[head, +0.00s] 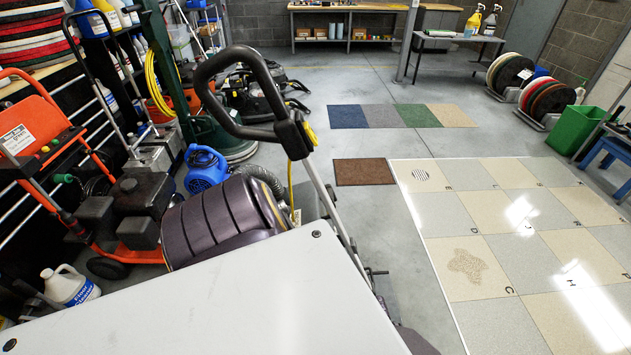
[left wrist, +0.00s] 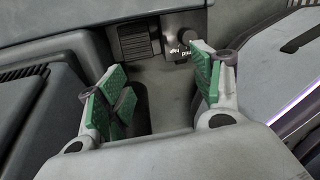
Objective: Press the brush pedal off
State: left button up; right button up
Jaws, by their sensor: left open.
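In the left wrist view, a ridged dark pedal (left wrist: 140,42) sits on a grey machine body at the top, just beyond my left gripper. Beside it on the right is a smaller grey part (left wrist: 183,46) with small white lettering, too small to read surely and partly covered by a finger. I cannot tell for certain which is the brush pedal. My left gripper (left wrist: 162,88) is open and empty, its green-padded fingers apart, with no visible contact with the pedal. The head view shows a purple-grey floor machine (head: 215,222) with a black loop handle (head: 211,70); neither gripper shows there.
An orange-framed machine (head: 45,125) and a white jug (head: 68,287) stand on the left. A blue blower (head: 205,170) is behind the floor machine. A brown mat (head: 363,172) and tiled floor (head: 520,240) lie to the right, with mostly open floor. A green bin (head: 577,130) stands far right.

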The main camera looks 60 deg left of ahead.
pick_arm(q)
jog(key=shift+d+r+n+t+h+p, duration=1.7)
jog(key=shift+d+r+n+h+p, duration=0.75)
jog(key=shift+d+n, duration=2)
jog(key=s+a+r+n+t+y+p, duration=0.1)
jog(key=s+a+n+y+p, duration=0.2)
jog(key=n, duration=0.5)
jog(key=s+a+r+n+t+y+p, duration=0.25)
jog(key=a+n, duration=0.25)
jog(key=n, duration=0.3)
jog(key=s+a+n+g+p, duration=0.2)
jog(key=s+n, duration=0.3)
jog(key=s, duration=0.3)
jog(key=s+a+f+n+g+y+p, duration=0.1)
jog(key=s+a+n+g+p, duration=0.1)
jog(key=s+n, duration=0.3)
jog(key=shift+s+a+f+g+p, duration=0.4)
jog(key=shift+s+a, duration=0.35)
jog(key=shift+s, duration=0.75)
